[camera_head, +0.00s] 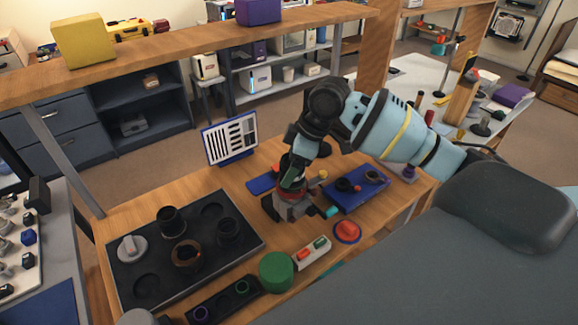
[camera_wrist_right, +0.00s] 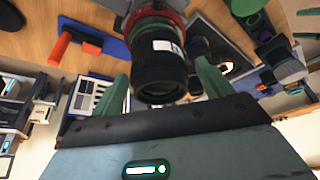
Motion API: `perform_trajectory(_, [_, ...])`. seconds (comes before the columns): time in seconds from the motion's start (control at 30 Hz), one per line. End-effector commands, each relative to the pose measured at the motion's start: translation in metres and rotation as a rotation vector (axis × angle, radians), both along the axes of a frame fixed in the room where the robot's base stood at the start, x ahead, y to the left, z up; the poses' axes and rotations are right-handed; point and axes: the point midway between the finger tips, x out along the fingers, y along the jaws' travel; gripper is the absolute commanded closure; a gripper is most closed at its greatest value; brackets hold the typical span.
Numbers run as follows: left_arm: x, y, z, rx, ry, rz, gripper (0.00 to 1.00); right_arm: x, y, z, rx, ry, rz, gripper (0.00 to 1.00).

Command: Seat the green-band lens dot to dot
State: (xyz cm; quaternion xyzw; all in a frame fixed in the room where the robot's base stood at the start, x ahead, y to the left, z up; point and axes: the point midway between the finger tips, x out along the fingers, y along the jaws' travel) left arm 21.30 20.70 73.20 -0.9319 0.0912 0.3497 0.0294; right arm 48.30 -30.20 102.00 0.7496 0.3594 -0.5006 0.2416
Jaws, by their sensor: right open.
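The green-band lens (camera_wrist_right: 160,70) is a black barrel with a white label, and a little green shows at its far end in the right wrist view. That end meets the red ring of the grey mount (camera_head: 296,209); I cannot tell whether it is fully seated. My right gripper (camera_head: 291,182) is over the mount. Its green fingers (camera_wrist_right: 163,82) are open on either side of the barrel, with gaps visible. In the head view the arm and fingers mostly hide the lens. No alignment dots can be made out. My left gripper is not in view.
A black tray (camera_head: 127,287) with several barrels lies left. In front are a dark ring holder (camera_head: 222,301), a green cylinder (camera_head: 277,271), a button box (camera_head: 312,253) and a red button (camera_head: 347,230). A blue tray (camera_head: 345,204) is right of the mount; a chart (camera_head: 232,138) stands behind.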

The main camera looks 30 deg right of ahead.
Motion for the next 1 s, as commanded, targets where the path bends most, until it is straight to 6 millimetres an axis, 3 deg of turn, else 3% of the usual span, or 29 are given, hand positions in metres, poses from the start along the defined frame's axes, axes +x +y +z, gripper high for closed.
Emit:
perform_trajectory(0.2, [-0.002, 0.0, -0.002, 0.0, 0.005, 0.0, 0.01, -0.009, -0.011, 0.034, -0.001, -0.003, -0.001, 0.21])
perform_trajectory(0.4, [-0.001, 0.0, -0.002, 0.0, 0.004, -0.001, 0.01, -0.014, -0.018, 0.055, 0.0, -0.003, 0.0, 0.21])
perform_trajectory(1.0, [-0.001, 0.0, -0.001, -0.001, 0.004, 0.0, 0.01, -0.016, -0.019, 0.061, 0.0, -0.002, 0.001, 0.21])
